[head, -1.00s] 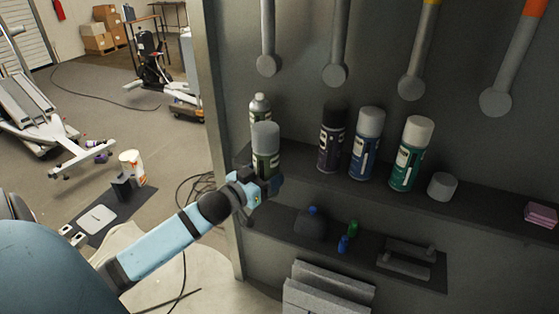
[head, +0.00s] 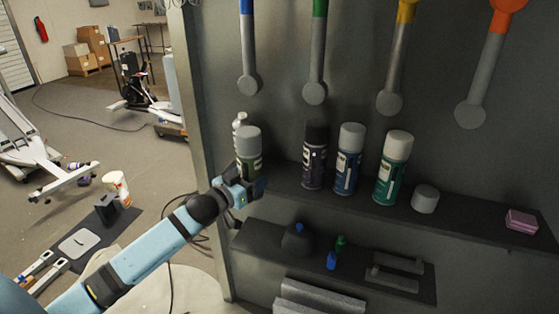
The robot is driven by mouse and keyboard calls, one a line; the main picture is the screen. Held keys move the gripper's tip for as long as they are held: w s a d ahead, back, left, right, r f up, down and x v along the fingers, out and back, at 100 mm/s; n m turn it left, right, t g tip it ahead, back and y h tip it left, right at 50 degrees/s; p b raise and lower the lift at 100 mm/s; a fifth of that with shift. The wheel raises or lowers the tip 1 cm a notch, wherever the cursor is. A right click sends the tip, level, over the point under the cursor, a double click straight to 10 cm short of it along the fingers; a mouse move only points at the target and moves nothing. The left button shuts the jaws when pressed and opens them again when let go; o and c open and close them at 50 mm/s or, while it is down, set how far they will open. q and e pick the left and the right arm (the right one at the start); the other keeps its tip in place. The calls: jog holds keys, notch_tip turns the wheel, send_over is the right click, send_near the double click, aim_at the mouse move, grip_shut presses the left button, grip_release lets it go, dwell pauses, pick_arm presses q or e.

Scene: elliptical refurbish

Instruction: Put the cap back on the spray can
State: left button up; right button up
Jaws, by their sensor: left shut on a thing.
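My left gripper (head: 246,189) is shut on the lower part of a spray can (head: 250,165) with a grey cap and a greenish label. That can stands upright at the left end of the upper shelf; the gripper hides its base, so I cannot tell whether it touches the shelf. Behind it, mostly hidden, is a can with a bare silver top (head: 240,121) and no cap. A loose light grey cap (head: 425,199) sits on the shelf to the right, beside a green spray can (head: 393,170). My right gripper is not in view.
A dark can (head: 314,157) and a blue can (head: 348,160) stand right of the held can. A pink block (head: 521,222) lies at the shelf's right end. The lower shelf (head: 355,275) holds small bottles and a grey tool. Long-handled tools hang above.

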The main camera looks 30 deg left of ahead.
pick_arm(q)
jog(key=w, duration=0.6)
jog(key=w+p, duration=0.1)
jog(key=w, duration=0.2)
jog(key=shift+d, duration=0.35)
jog(key=w, duration=0.1)
jog(key=w+p, duration=0.1)
jog(key=w, duration=0.1)
jog(key=shift+w+d+r, duration=0.1)
jog(key=shift+d+r, duration=0.05)
jog(key=shift+r, duration=0.15)
jog(key=shift+w+f+p, duration=0.15)
jog(key=shift+w+p, duration=0.1)
jog(key=shift+p, duration=0.1)
jog(key=shift+s+f, duration=0.1)
jog(key=o, duration=1.1)
jog(key=shift+f, duration=0.1)
